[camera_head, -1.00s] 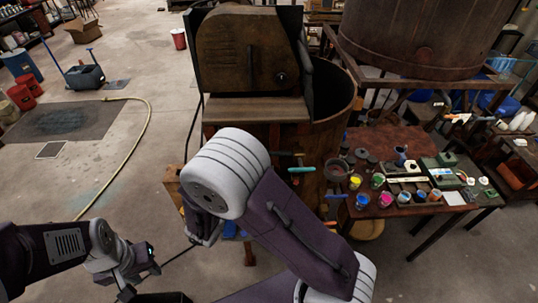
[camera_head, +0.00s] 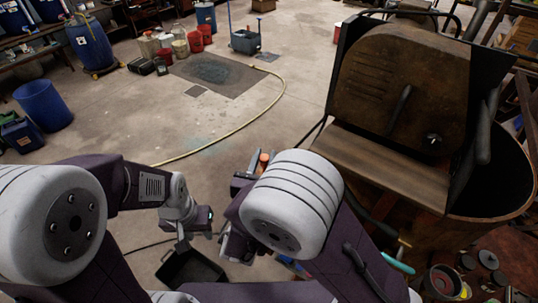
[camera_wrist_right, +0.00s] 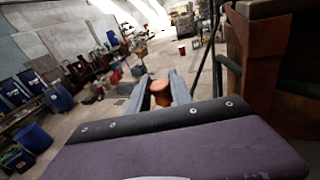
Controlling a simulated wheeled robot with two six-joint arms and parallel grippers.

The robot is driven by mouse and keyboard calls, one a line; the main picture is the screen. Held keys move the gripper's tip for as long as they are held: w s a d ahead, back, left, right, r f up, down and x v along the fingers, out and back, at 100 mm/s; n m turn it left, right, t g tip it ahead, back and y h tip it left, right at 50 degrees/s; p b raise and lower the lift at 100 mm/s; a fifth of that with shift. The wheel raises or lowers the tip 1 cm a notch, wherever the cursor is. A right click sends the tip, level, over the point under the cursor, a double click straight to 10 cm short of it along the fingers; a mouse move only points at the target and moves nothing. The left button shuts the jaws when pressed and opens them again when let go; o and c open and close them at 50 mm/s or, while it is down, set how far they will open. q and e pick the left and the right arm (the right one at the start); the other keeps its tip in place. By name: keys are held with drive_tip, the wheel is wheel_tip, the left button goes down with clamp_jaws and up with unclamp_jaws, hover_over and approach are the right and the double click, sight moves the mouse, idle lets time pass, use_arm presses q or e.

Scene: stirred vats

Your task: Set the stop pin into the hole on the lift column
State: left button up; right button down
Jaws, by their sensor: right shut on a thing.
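My right gripper (camera_head: 255,163) is at the middle of the head view, beyond my pale right arm joint. Its grey fingers are shut on an orange-red cylindrical piece (camera_wrist_right: 160,91), seen end-on between them in the right wrist view; it looks like the stop pin. It also shows small in the head view (camera_head: 263,158). The rest of the pin is hidden. My left gripper (camera_head: 183,243) points down at the lower left, above a black open tray (camera_head: 205,268); its fingers are too small to read. I cannot make out the lift column or its hole.
A rusty vat machine (camera_head: 395,90) with a flat ledge (camera_head: 385,168) stands close on the right. Small pots (camera_head: 440,283) stand at the lower right. A yellow hose (camera_head: 238,128) lies on open floor.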

sight(265, 167)
drive_tip(key=shift+s+a+f, duration=0.1)
drive_tip(key=shift+s+f, duration=0.2)
drive_tip(key=shift+f, duration=0.1)
drive_tip(key=shift+f+b, duration=0.35)
drive_tip(key=shift+b, duration=0.2)
drive_tip(key=shift+w+f+b, duration=0.25)
drive_tip(key=shift+f+b, duration=0.45)
drive_tip(key=shift+f, duration=0.4)
drive_tip(key=shift+w+d+f, duration=0.15)
drive_tip(key=shift+w+d, duration=0.2)
drive_tip(key=shift+w, duration=0.05)
drive_tip(key=shift+s+a, duration=0.1)
drive_tip(key=shift+s, duration=0.1)
